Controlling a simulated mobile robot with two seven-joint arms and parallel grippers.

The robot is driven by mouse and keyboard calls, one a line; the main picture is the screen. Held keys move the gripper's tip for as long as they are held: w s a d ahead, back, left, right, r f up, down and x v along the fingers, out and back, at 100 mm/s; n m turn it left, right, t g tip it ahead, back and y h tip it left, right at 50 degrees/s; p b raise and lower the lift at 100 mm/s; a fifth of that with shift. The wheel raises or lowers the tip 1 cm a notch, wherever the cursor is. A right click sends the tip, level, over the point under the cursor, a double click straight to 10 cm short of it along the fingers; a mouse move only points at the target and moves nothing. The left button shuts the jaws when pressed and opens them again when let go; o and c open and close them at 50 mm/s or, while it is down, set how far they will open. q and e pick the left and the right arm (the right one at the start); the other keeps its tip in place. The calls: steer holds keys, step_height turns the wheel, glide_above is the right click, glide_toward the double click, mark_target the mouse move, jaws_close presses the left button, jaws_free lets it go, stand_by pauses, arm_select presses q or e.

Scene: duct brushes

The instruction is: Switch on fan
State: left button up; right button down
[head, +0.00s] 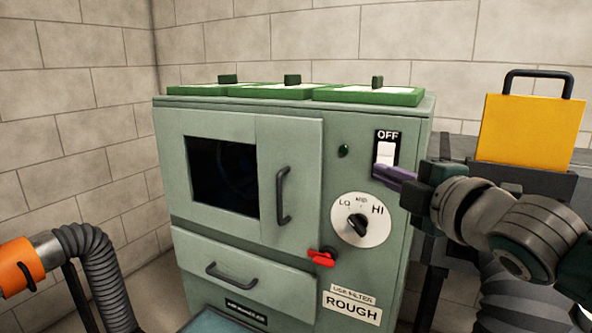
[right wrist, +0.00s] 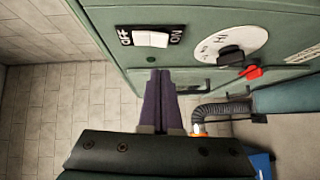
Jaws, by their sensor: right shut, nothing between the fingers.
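The green cabinet (head: 300,290) stands in front of me. Its white rocker switch (head: 386,152) sits on a black plate at the upper right of the front, with OFF at the top. In the right wrist view the same switch (right wrist: 151,39) shows between OFF on the left and ON on the right. My right gripper (head: 383,173) is shut and empty, its purple fingers in front of the plate's lower part in the head view. In the right wrist view the fingertips (right wrist: 160,72) are near the switch; I cannot tell whether they touch it. My left gripper is out of view.
A LO-MID-HI dial (head: 345,231) and a red lever (head: 321,258) are below the switch. A small dark green lamp (head: 343,151) is left of it. A yellow panel (head: 528,132) stands at right. A grey hose (head: 97,263) with an orange end is at left.

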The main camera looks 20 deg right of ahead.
mark_target(385, 156)
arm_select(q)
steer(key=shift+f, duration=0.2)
arm_select(e)
steer(key=shift+w+d+f, duration=0.1)
steer(key=shift+w+d, duration=0.4)
steer(key=shift+d, duration=0.2)
steer(key=shift+w+d+f, duration=0.1)
steer(key=shift+w+d, duration=0.35)
steer(key=shift+d, duration=0.25)
arm_select(q)
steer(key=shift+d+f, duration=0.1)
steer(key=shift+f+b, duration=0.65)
steer(key=shift+b, duration=0.25)
arm_select(e)
steer(key=shift+w+d+f, duration=0.1)
steer(key=shift+w+d, duration=0.05)
steer(key=shift+d, duration=0.05)
steer(key=shift+a, duration=0.1)
